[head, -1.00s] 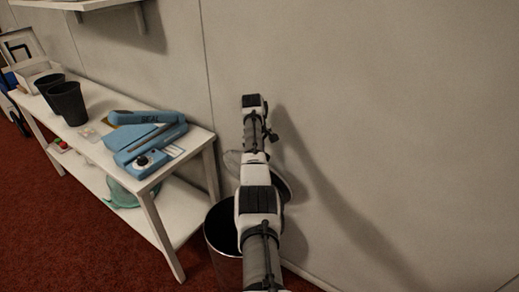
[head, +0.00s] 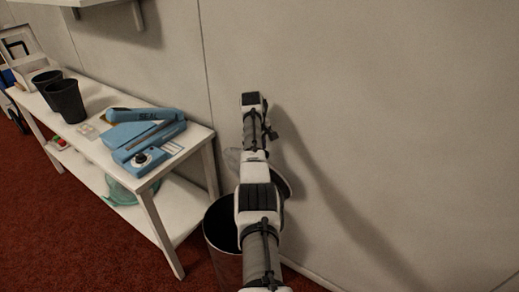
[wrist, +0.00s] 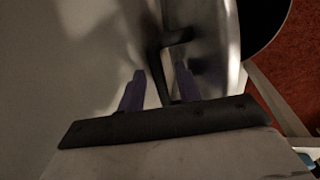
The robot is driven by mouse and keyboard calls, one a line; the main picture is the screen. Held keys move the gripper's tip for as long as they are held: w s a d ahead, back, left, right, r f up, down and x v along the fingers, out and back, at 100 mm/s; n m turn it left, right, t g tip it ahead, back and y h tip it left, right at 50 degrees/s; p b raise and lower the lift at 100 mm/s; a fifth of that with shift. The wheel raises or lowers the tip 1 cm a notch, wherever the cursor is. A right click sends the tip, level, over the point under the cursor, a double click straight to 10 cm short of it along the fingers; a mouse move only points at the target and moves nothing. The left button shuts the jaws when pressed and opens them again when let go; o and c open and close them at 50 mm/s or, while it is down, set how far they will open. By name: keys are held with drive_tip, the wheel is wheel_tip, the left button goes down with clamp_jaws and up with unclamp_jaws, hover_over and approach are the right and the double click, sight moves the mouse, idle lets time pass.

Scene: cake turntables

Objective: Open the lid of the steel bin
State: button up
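The steel bin (head: 220,240) stands on the floor against the wall, right of the shelf table, partly behind my arm. Its dark mouth shows. Its round steel lid (head: 232,158) is raised, tilted up near the wall behind the mouth, and my arm hides much of it. In the wrist view the lid's shiny inner or outer face (wrist: 212,45) fills the upper middle, with the bin's black opening at the upper right. My gripper (wrist: 161,82) has two purple fingers apart, with a dark handle-like bar (wrist: 157,50) between them. The fingers do not appear closed on it.
A white shelf table (head: 190,150) stands at the left, close to the bin. It holds a blue sealing machine (head: 145,135) and dark cups (head: 66,100). A wall shelf (head: 95,3) hangs above. The wall is close behind my arm. Red carpet is free in front.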

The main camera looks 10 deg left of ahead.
wheel_tip(320, 180, up, 13)
drive_tip(key=s+b, duration=0.2)
drive_tip(key=b, duration=0.1)
drive_tip(key=shift+s+a+r, duration=0.2)
drive_tip(key=shift+s+a, duration=0.1)
drive_tip(key=shift+a, duration=0.1)
